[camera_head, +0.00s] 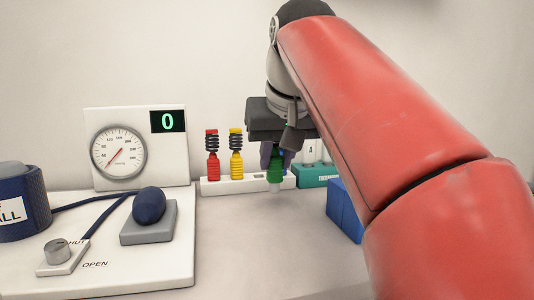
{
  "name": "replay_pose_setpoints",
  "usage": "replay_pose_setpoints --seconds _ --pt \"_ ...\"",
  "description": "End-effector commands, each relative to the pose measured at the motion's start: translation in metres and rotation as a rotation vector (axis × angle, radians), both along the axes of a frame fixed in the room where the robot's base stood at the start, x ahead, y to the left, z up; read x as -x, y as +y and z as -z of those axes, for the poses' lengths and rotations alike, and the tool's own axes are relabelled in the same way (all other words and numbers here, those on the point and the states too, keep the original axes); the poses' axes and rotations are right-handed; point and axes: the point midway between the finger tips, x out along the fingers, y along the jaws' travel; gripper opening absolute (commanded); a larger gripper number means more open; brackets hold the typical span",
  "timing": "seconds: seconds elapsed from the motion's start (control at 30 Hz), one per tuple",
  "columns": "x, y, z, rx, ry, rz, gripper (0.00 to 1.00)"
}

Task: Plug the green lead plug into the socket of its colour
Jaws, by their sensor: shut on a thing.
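My gripper (277,158) points down near the middle of the picture, above the table. It is shut on the green lead plug (275,174), which hangs upright with a pale tip at its lower end. The plug is in front of the right part of a low white holder (205,187). A red plug (213,165) and a yellow plug (236,163) stand upright in that holder, each with a dark ribbed upper part. I cannot make out a green socket in this view. My arm hides much of the right side.
A teal rack (314,181) with white-topped items stands right of the holder, and a blue box (343,209) is nearer. At left, a white board (170,268) bears a gauge panel (160,168), a blue bulb (149,205), a knob (57,251) and a blue cuff (22,205). Table front-centre is clear.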

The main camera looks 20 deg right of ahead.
Motion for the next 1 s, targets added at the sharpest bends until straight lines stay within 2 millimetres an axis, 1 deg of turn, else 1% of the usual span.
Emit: replay_pose_setpoints --seconds 0.03,0.1,0.2,0.33,0.5,1.0 --pt "0.011 0.002 0.000 0.001 -0.003 0.000 0.02" --pt "0.022 0.004 0.001 0.001 -0.003 0.000 0.02" --pt "0.034 0.007 0.000 0.000 -0.002 0.000 0.02" --pt "0.043 0.009 -0.001 0.000 -0.001 0.000 0.02" --pt "0.048 0.010 -0.007 0.000 -0.001 0.000 0.02" --pt "0.048 0.010 -0.032 0.000 -0.001 0.000 0.02"
